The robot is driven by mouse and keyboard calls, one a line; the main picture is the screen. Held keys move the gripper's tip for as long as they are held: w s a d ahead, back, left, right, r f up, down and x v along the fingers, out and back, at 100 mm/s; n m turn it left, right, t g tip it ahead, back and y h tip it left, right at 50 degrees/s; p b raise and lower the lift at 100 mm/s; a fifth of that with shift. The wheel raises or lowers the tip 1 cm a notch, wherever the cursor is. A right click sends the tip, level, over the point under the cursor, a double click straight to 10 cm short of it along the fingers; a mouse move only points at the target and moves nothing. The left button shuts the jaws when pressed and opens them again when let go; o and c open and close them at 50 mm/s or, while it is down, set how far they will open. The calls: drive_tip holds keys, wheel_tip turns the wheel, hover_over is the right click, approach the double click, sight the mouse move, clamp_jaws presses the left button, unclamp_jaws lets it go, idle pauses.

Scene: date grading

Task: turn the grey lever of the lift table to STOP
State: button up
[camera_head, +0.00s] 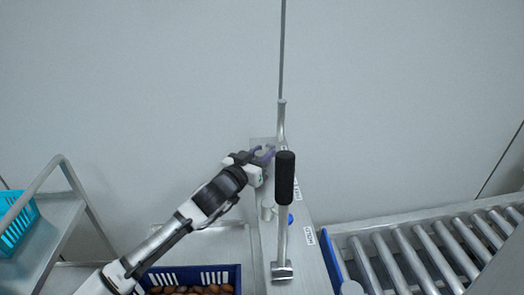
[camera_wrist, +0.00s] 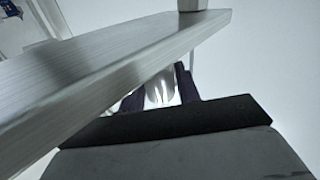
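My gripper (camera_head: 264,155) reaches the back end of a narrow grey panel, its purple fingers beside a semi-transparent plate. In the wrist view the two dark purple fingers (camera_wrist: 160,92) stand apart, with a shiny silvery rounded thing (camera_wrist: 160,86) showing between or beyond them; contact cannot be told. I cannot tell which part is the grey lever, and the small white labels (camera_head: 309,235) are too small to read.
A short silvery cylinder (camera_head: 267,208) and a blue knob (camera_head: 290,218) sit on the panel. A roller conveyor (camera_head: 400,250) lies right. A blue crate (camera_head: 238,280) of dates is below, and a trolley with a turquoise basket (camera_head: 18,222) stands left. A grey bar (camera_wrist: 110,75) crosses close to the wrist camera.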

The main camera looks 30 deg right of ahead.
drive_tip(key=shift+d, duration=0.1)
drive_tip(key=shift+c, duration=0.4)
clamp_jaws()
drive_tip(key=shift+m+g+h, duration=0.3)
drive_tip(key=shift+m+g, duration=0.2)
drive_tip(key=shift+g, duration=0.1)
drive_tip(key=m+g+h, duration=0.1)
drive_tip(key=m+g, duration=0.2)
drive_tip(key=g, duration=0.2)
drive_tip(key=m+g, duration=0.3)
drive_tip(key=g, duration=0.1)
drive_tip(key=shift+s, duration=0.15)
drive_tip(key=m+g+y, duration=0.1)
drive_tip(key=g, duration=0.1)
drive_tip(key=m+g+y+b, duration=0.1)
drive_tip(key=m+g, duration=0.1)
drive_tip(key=g, duration=0.1)
drive_tip(key=m+g+y+b, duration=0.1)
drive_tip(key=m+g, duration=0.1)
drive_tip(key=g, duration=0.1)
drive_tip(key=shift+s+f+y, duration=0.25)
drive_tip(key=shift+y, duration=0.05)
drive_tip(key=shift+s+r+m+g+y+b, duration=0.1)
drive_tip(key=shift+s+m+g+y+b, duration=0.05)
drive_tip(key=shift+m+g+y+b, duration=1.8)
drive_tip(key=shift+a+m+g+y, duration=0.2)
drive_tip(key=shift+m+g+y, duration=0.4)
drive_tip(key=shift+y, duration=0.45)
